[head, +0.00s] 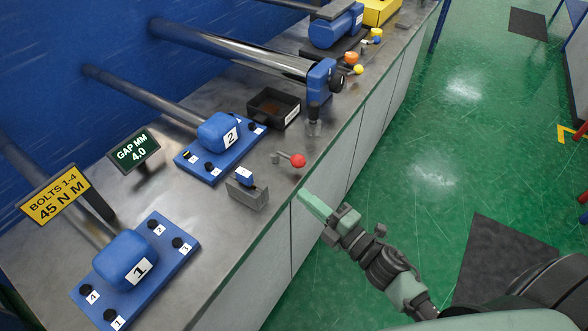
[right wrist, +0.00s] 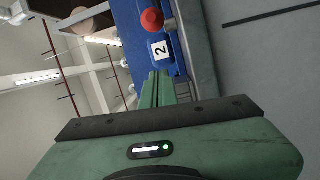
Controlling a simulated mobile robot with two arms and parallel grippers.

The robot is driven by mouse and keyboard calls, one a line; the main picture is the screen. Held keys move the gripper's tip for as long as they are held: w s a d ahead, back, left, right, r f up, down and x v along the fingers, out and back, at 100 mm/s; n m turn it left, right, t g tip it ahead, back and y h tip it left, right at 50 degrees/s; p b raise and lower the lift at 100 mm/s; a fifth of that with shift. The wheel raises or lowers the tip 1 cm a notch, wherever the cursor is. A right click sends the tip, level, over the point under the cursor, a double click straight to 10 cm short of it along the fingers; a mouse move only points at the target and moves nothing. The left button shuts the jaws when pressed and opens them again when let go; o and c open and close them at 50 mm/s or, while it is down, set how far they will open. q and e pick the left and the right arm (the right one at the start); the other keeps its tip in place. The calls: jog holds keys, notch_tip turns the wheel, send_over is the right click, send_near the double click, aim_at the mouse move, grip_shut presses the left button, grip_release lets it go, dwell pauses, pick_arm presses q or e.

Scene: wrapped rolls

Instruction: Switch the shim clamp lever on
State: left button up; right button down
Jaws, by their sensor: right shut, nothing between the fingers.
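A small lever with a red ball knob (head: 298,160) stands on the grey metal bench, near its front edge. Its short arm runs left from the knob to a small post. I read no label on it, so I cannot confirm it is the shim clamp lever. The red knob also shows at the top of the right wrist view (right wrist: 152,20). My right gripper (head: 306,196) is shut and empty, just in front of the bench edge, apart from the knob. In the right wrist view its green fingers (right wrist: 156,88) point toward the knob. My left gripper is not in view.
A grey block with a blue piece (head: 247,190) sits just left of the lever. Blue unit 2 (head: 219,133), a black tray (head: 273,107) and a "GAP MM 4.0" display (head: 134,150) stand behind. Orange and yellow knobs (head: 352,58) are farther along. Green floor lies right.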

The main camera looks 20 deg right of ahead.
jog(key=p+x, duration=0.2)
jog(key=x, duration=0.8)
jog(key=shift+r+p, duration=0.1)
jog(key=shift+p, duration=0.2)
jog(key=d, duration=0.3)
jog(key=shift+w+d+f+p, duration=0.1)
jog(key=shift+w+f+p, duration=0.1)
jog(key=shift+f+p, duration=0.15)
jog(key=shift+d, duration=0.4)
jog(key=shift+f, duration=0.1)
jog(key=shift+d, duration=0.15)
